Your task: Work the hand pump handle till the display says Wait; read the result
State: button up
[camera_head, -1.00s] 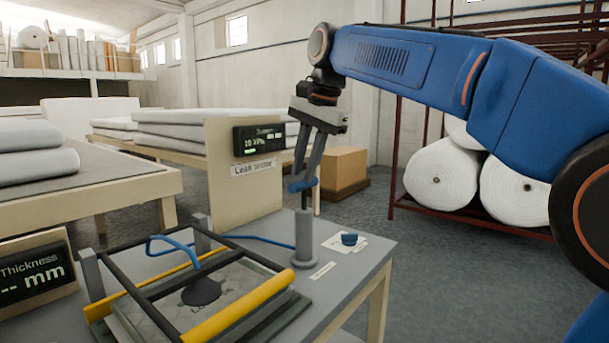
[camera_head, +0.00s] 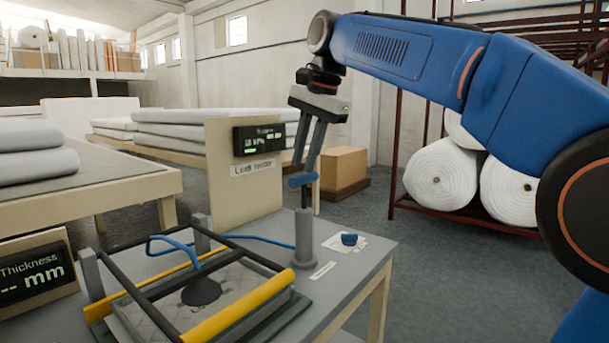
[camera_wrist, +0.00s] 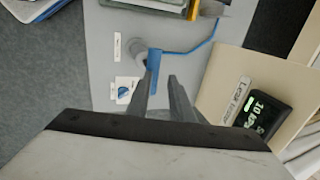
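The hand pump (camera_head: 305,240) stands upright at the table's right side. Its blue handle (camera_head: 302,180) sits on a thin dark rod above the grey cylinder.
A black frame with yellow bars (camera_head: 240,310) stands on the table, joined by a blue hose (camera_head: 262,240). A blue knob (camera_head: 349,239) on a white plate is right of the pump. A thickness display (camera_head: 35,272) shows "-- mm". Wadding rolls (camera_head: 440,180) lie on a rack behind.

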aim_at(306, 175)
jog(key=shift+f, duration=2.65)
jog(key=shift+r, duration=2.7)
jog(key=shift+r, duration=3)
